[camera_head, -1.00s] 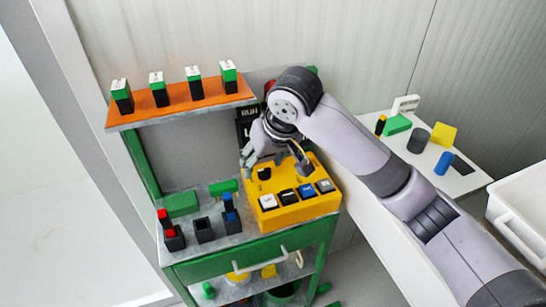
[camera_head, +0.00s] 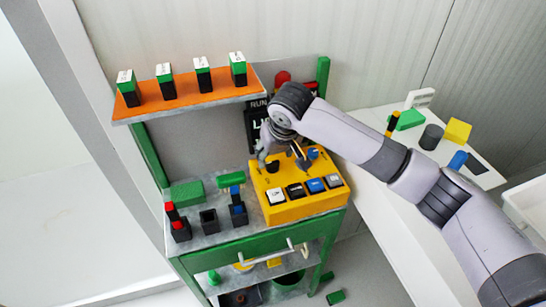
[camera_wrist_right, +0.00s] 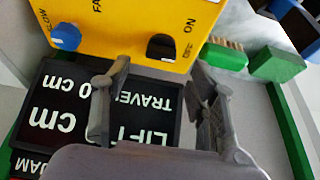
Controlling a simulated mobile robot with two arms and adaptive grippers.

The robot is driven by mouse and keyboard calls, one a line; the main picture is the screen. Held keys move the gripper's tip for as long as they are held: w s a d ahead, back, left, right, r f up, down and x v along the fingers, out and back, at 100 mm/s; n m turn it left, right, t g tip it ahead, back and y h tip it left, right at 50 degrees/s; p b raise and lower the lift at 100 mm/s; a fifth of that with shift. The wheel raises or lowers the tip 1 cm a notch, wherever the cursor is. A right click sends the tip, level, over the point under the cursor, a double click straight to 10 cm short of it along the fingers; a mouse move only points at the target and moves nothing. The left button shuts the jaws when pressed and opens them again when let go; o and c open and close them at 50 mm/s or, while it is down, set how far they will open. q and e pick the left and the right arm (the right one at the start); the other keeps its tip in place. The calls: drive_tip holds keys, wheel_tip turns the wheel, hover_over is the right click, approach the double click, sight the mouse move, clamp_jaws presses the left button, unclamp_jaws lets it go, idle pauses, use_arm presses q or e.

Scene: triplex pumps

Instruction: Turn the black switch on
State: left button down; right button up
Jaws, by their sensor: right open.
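The black switch (camera_head: 272,167) is a dark knob at the back left of the yellow control box (camera_head: 318,203). In the right wrist view the black switch (camera_wrist_right: 160,47) sits beside the word "ON", and the blue knob (camera_wrist_right: 66,37) is to its left on the yellow box. My right gripper (camera_head: 283,160) is open and empty over the back part of the box. In the right wrist view its fingers (camera_wrist_right: 160,72) are spread, with the switch in line with the gap, past the fingertips. I cannot tell whether either finger touches anything. My left gripper is not in view.
A black display (camera_wrist_right: 95,110) with white lettering stands behind the box. Several labelled buttons line the box front. A green block (camera_head: 187,193), a green brush (camera_head: 231,180) and black holders (camera_head: 208,221) stand to the left. An orange shelf (camera_head: 190,97) is above.

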sight(273, 162)
drive_tip(key=x, duration=0.4)
drive_tip(key=shift+w+f, duration=0.2)
drive_tip(key=shift+f, duration=0.15)
drive_tip(key=shift+a, duration=0.1)
drive_tip(key=shift+c, duration=0.8)
drive_tip(key=c, duration=1)
